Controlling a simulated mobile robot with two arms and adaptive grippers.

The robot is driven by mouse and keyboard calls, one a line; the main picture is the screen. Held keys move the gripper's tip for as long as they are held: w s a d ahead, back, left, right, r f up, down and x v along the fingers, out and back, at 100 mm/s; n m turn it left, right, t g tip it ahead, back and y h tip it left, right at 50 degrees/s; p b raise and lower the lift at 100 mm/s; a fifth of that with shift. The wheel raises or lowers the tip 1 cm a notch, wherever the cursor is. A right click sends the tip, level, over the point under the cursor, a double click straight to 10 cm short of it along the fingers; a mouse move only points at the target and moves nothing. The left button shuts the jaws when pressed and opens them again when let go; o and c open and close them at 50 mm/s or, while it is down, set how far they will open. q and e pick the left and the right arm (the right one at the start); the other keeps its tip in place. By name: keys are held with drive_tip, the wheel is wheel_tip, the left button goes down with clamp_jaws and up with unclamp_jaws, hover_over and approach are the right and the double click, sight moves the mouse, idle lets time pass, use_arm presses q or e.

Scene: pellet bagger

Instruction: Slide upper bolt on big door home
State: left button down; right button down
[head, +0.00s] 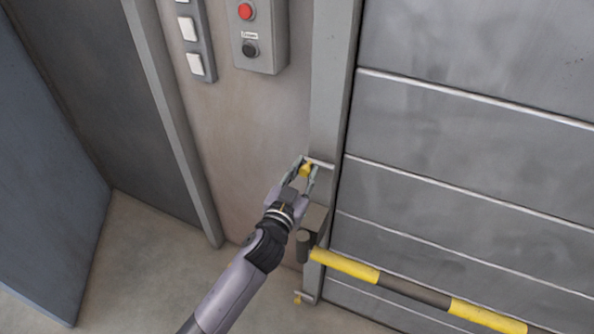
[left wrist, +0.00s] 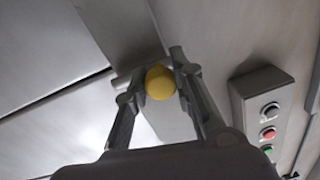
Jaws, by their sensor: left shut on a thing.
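The big door (head: 450,130) is grey with horizontal ribs and fills the right of the head view. The upper bolt (head: 321,163) is a thin metal bar on the frame post at the door's left edge, with a yellow knob (head: 305,170). My left gripper (head: 306,168) is shut on this knob. In the left wrist view the round yellow knob (left wrist: 160,82) sits between the two fingertips. The fingers partly hide the bolt, so how far it reaches cannot be told. My right gripper is in neither view.
A lower bolt with a small yellow knob (head: 298,299) sits near the floor. A yellow-and-black barrier bar (head: 415,290) crosses low before the door from a grey pivot post (head: 305,245). A button box (head: 260,35) is on the wall above; a box with buttons (left wrist: 268,105) shows in the wrist view.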

use_arm(q)
drive_tip(key=d, duration=0.1)
drive_tip(key=s+d, duration=0.1)
drive_tip(key=d, duration=0.1)
drive_tip(key=shift+s+f, duration=0.1)
drive_tip(key=shift+s, duration=0.05)
drive_tip(key=c, duration=1.8)
unclamp_jaws()
drive_tip(key=o, duration=0.5)
drive_tip(key=shift+d, duration=0.1)
drive_tip(key=shift+c, duration=0.2)
drive_tip(key=v, duration=1.2)
